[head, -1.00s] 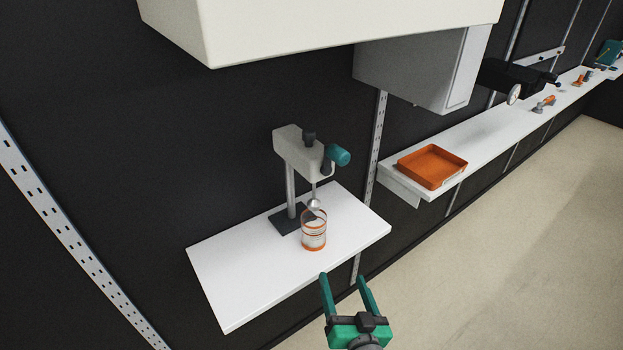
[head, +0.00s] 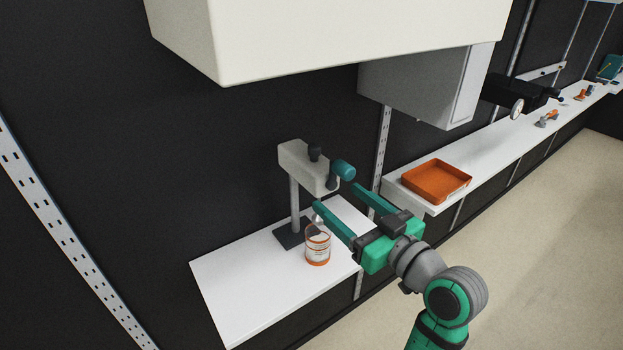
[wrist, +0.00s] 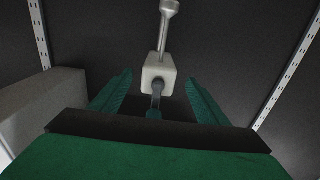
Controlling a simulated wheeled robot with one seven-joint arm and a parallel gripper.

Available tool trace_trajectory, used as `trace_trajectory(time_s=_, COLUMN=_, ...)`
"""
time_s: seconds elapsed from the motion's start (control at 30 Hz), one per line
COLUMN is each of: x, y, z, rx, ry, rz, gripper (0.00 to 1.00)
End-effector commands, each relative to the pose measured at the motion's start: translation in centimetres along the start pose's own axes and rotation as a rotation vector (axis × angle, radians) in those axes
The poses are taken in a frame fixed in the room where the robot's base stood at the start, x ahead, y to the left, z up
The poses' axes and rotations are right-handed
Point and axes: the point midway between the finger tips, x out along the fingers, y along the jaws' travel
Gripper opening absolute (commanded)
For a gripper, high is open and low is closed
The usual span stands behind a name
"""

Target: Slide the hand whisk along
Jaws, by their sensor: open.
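I cannot make out a separate hand whisk with certainty. A stand (head: 294,205) with a pale head (head: 306,166) and a teal grip (head: 342,171) stands on the near white shelf. A thin metal tool hangs from it over a clear jar (head: 317,246) with orange bands. My gripper (head: 336,196) is open, its fingers beside the stand, just below the teal grip in the head view. In the wrist view the pale head (wrist: 159,73) and its dark lever (wrist: 157,94) show between the open fingers (wrist: 157,82). Contact cannot be told.
The near shelf (head: 235,290) has bare room left of the jar. An orange tray (head: 436,181) lies on the longer shelf to the right, with small items farther along. A large cream cabinet (head: 340,35) and a grey box (head: 430,85) hang above.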

Motion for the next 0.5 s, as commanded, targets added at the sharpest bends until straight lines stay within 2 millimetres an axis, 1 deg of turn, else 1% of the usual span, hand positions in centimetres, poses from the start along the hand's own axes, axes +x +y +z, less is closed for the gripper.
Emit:
trace_trajectory(time_s=0.17, x=2.6, y=-0.1, z=0.1, rx=0.001, ry=-0.001, rz=-0.003, gripper=0.69)
trace_trajectory(time_s=0.4, x=6.8, y=-0.1, z=0.1, rx=0.002, ry=-0.001, rz=-0.002, gripper=0.69)
trace_trajectory(time_s=0.5, x=8.2, y=-0.1, z=0.0, rx=0.001, ry=0.000, rz=-0.001, gripper=0.69)
